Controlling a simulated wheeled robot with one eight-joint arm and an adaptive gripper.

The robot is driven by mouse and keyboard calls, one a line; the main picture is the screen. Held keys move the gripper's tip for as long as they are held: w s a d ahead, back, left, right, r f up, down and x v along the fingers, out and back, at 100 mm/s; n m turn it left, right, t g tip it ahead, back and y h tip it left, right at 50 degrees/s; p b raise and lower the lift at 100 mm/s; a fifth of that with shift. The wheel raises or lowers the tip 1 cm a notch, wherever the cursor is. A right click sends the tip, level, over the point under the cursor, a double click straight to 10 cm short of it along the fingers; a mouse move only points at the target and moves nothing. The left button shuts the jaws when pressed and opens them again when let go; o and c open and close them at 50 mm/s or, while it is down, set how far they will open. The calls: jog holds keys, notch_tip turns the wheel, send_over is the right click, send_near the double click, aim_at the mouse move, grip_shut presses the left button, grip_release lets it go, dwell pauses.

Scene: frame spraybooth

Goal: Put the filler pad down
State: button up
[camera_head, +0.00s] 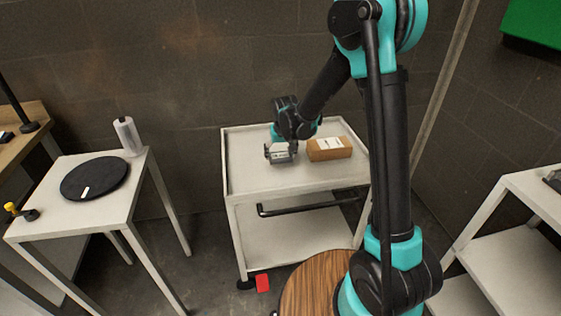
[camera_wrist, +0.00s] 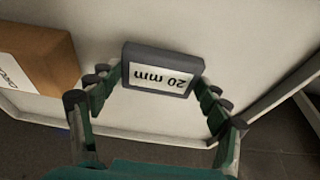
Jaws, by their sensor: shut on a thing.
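The filler pad is a dark grey block with a white label reading "20 mm", seen in the wrist view (camera_wrist: 160,70) between my fingers. In the head view the pad (camera_head: 279,156) shows small at the end of my arm. My gripper (camera_wrist: 158,84) is shut on the pad, one finger on each side. It is over the top of the white trolley (camera_head: 240,180), left of a cardboard box. I cannot tell whether the pad touches the trolley top.
The cardboard box (camera_head: 330,149) with a white label lies on the trolley, right of my gripper. The trolley has a raised rim. A small table (camera_head: 120,204) with a black disc (camera_head: 95,178) and a white bottle (camera_head: 127,135) stands left. A round wooden top (camera_head: 308,290) is in front.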

aim_at(281, 157)
jog(key=shift+f, duration=1.75)
jog(key=o, duration=0.8)
jog(key=shift+f, duration=0.15)
jog(key=v, duration=1.2)
jog(key=s+d+f+m, duration=0.1)
jog(key=s+d, duration=0.7)
jog(key=s+d+f+m, duration=0.1)
jog(key=s+d, duration=0.7)
jog(key=s+d+f+m+t+h, duration=0.1)
jog(key=s+d+f, duration=0.1)
jog(key=s+d, duration=0.5)
jog(key=shift+s+d, duration=0.2)
jog(key=shift+d, duration=0.25)
jog(key=shift+s+d, duration=0.2)
jog(key=shift+d, duration=0.3)
